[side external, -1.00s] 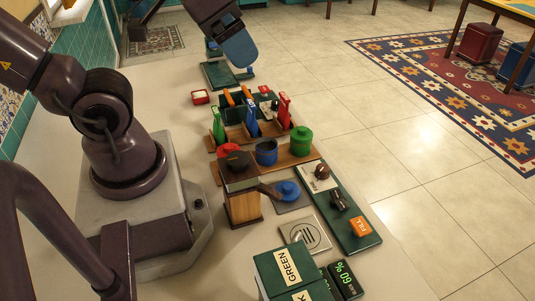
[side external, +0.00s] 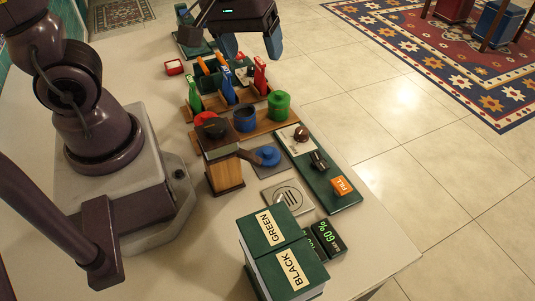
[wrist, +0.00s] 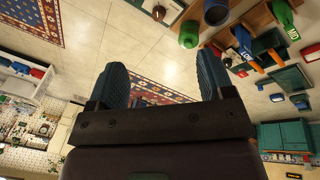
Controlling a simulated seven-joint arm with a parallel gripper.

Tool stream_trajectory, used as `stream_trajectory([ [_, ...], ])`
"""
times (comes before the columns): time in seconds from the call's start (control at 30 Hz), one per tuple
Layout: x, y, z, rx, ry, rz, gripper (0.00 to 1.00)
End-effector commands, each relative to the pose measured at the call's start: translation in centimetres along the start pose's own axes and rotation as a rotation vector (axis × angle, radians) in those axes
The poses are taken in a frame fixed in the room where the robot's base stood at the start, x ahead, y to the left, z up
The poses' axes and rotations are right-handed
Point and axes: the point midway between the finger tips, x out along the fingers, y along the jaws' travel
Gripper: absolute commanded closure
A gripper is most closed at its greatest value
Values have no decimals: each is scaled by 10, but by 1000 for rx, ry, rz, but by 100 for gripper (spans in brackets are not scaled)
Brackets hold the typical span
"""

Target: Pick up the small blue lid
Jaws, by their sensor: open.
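The small blue lid (side external: 267,156) has a knob on top and lies on a dark grey pad (side external: 278,170) in the middle of the side view, beside a wooden box and its handle. My gripper (side external: 251,46) is open and empty at the top of the side view, with two blue fingers apart. It is well away from the lid, beyond the coloured pots and the rack. In the wrist view the open fingers (wrist: 162,80) have nothing between them but floor and rug beyond. I cannot make out the lid in the wrist view.
A blue pot (side external: 244,118), a green pot (side external: 279,105) and a red one (side external: 206,118) stand behind the lid. Upright coloured-handled tools fill a rack (side external: 222,105). A green control panel (side external: 326,172) is right of the lid. GREEN and BLACK boxes (side external: 283,250) stand in front.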

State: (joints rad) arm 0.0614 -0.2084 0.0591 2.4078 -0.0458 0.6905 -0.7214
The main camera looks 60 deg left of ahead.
Motion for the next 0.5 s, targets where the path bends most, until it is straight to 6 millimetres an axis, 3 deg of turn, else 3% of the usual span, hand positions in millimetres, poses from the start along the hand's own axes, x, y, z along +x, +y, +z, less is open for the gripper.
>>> stream_trajectory([
  [0.1,47,2,-3,-267,-59,-79,25],
  [0.3,109,-5,-2,-637,-77,-198,25],
  [0.5,137,-11,2,-801,-65,-253,25],
])
